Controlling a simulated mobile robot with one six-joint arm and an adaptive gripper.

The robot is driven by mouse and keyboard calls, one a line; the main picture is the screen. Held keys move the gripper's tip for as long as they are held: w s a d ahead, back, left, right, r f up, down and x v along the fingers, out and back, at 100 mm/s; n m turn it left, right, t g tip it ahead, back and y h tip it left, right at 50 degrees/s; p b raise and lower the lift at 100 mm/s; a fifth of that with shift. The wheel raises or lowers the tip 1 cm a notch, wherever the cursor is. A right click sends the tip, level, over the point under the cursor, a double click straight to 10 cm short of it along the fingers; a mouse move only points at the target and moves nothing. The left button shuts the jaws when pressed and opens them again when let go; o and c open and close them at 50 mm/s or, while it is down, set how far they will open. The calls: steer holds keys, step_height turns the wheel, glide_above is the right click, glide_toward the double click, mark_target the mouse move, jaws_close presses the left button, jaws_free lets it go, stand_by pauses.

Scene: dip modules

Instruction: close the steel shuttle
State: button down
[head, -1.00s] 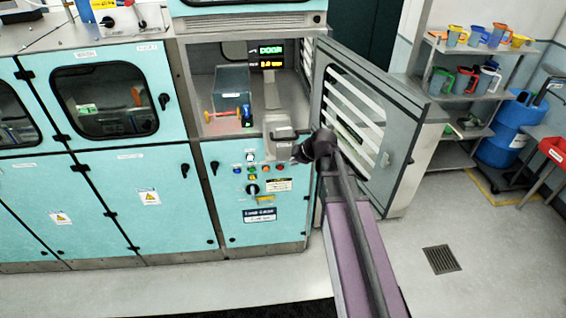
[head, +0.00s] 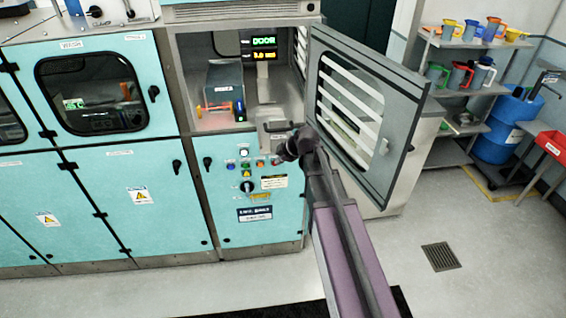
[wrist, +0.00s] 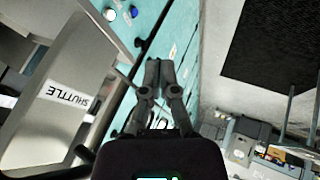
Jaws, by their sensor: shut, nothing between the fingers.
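The steel shuttle (wrist: 62,92) is a grey metal piece with a white "SHUTTLE" label at the left of the wrist view. In the head view, what seems to be the same steel piece (head: 273,128) juts out at the lower front of the open chamber, above the buttons. My gripper (wrist: 160,66) is shut and empty, to the right of the shuttle in the wrist view. In the head view my gripper (head: 283,152) is just below and right of that steel piece. I cannot tell whether they touch.
A grey windowed door (head: 362,110) stands open to the right, close beside my arm. A display (head: 263,42) reads "DOOR". A grey box (head: 224,82) sits in the chamber. Turquoise cabinets (head: 120,185) fill the left; shelves (head: 466,95) stand at right.

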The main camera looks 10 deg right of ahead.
steer(key=shift+w+a+f+b, duration=0.15)
steer(key=shift+w+f+b, duration=0.15)
steer(key=shift+w, duration=0.6)
steer(key=shift+w+a+f+b, duration=0.15)
steer(key=shift+w+f, duration=0.25)
steer(key=shift+w, duration=0.5)
steer(key=shift+w+a+f+b, duration=0.1)
steer(key=shift+w+f+b, duration=0.25)
steer(key=shift+w, duration=0.55)
